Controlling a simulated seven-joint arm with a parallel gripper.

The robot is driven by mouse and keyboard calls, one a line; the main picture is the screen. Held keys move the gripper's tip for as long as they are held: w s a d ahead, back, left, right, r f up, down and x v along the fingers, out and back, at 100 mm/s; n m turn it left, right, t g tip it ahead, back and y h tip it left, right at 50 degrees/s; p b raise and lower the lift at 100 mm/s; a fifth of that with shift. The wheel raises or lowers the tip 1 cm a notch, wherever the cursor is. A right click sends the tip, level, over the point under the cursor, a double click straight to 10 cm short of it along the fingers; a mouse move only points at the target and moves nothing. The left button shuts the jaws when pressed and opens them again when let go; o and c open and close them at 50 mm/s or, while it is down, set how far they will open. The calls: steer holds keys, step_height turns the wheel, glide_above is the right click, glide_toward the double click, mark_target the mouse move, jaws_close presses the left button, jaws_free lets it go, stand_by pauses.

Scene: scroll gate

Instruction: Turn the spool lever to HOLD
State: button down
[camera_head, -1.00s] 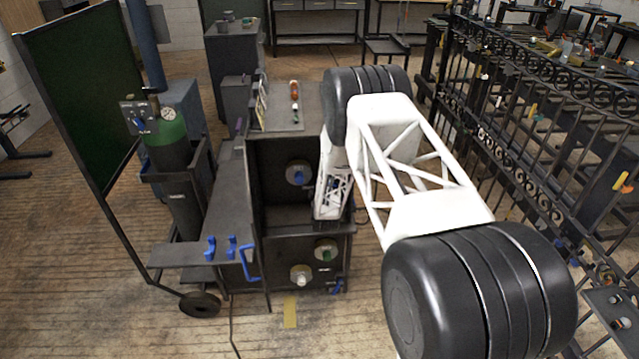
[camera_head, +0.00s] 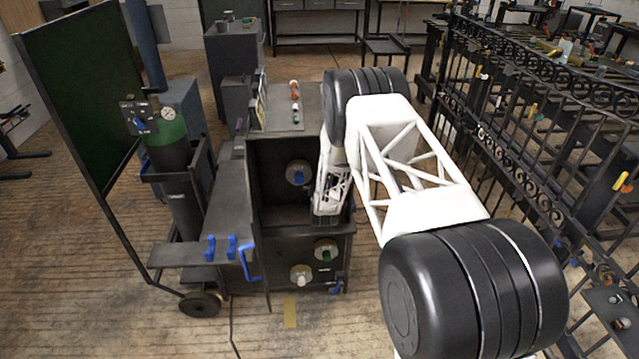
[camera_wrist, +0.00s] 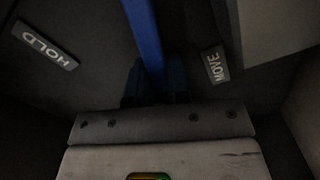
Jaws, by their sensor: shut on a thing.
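The blue spool lever (camera_wrist: 146,38) runs from the top of the wrist view down between my gripper's dark fingers. My gripper (camera_wrist: 154,88) is shut on the lever. The lever stands between the two plates, tilted slightly. In the head view my gripper end (camera_head: 327,214) is inside the open dark cabinet (camera_head: 283,154) at its right side. The spool lever is hidden there behind my arm.
A blue knob (camera_head: 298,177) sits on the cabinet's back wall, left of my arm. Green (camera_head: 326,253) and white (camera_head: 301,278) knobs are below. A gas cylinder cart (camera_head: 185,190) stands to the left. A wrought-iron fence (camera_head: 520,150) lines the right.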

stand_by(0.4)
steer(key=shift+d+r+m, duration=0.35)
steer(key=shift+r+m, duration=0.3)
steer(key=shift+m, duration=0.55)
steer(key=m, duration=0.1)
steer(key=d+r+m, duration=0.1)
steer(key=m, duration=0.1)
steer(key=shift+d+r, duration=0.2)
steer(key=shift+r, duration=0.05)
steer(key=m, duration=0.1)
steer(key=d+r+m, duration=0.1)
steer(key=m, duration=0.1)
steer(key=shift+d+m, duration=0.3)
steer(key=shift+d+r+m, duration=0.2)
steer(key=shift+d+m, duration=0.3)
steer(key=shift+m, duration=0.5)
steer(key=c, duration=1.1)
jaws_free()
